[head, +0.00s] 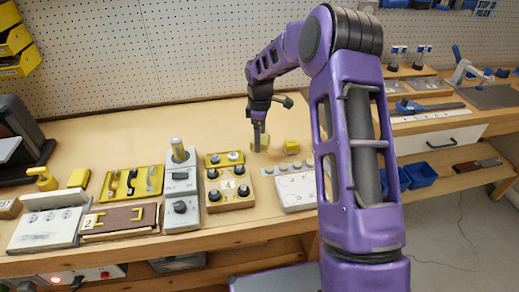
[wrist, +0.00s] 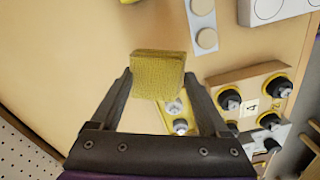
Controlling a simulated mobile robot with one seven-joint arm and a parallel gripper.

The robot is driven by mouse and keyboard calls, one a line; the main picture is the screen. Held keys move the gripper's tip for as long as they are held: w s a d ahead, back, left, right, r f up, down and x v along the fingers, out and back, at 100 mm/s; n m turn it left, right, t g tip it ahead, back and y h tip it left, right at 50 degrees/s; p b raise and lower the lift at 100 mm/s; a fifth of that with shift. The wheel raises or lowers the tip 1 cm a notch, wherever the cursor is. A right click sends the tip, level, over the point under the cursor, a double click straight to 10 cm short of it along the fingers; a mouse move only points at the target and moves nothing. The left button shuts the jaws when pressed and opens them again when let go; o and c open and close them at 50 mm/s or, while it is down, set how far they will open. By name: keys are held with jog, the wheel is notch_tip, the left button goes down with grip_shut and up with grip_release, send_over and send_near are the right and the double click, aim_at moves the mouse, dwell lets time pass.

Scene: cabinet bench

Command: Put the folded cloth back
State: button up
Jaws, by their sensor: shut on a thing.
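The folded cloth (wrist: 158,75) is a small, thick olive-yellow square with a woven surface. In the wrist view it is between the two dark fingers of my gripper (wrist: 157,82), which are shut on it at its sides. Whether the cloth touches the bench is unclear.
A small yellow block (head: 292,147) sits just right of my gripper. The number 4 knob box (head: 230,193), a strip of round discs (head: 268,169) and a white plate (head: 296,193) are in front. A yellow tool tray (head: 133,182) is left. Bench behind is clear.

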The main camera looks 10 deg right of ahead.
jog(key=shift+f, duration=2.1)
jog(key=o, duration=1.1)
jog(key=shift+f, duration=0.15)
jog(key=shift+c, duration=0.2)
notch_tip(320, 180, up, 12)
jog(key=shift+r+p, duration=0.2)
jog(key=shift+p, duration=0.1)
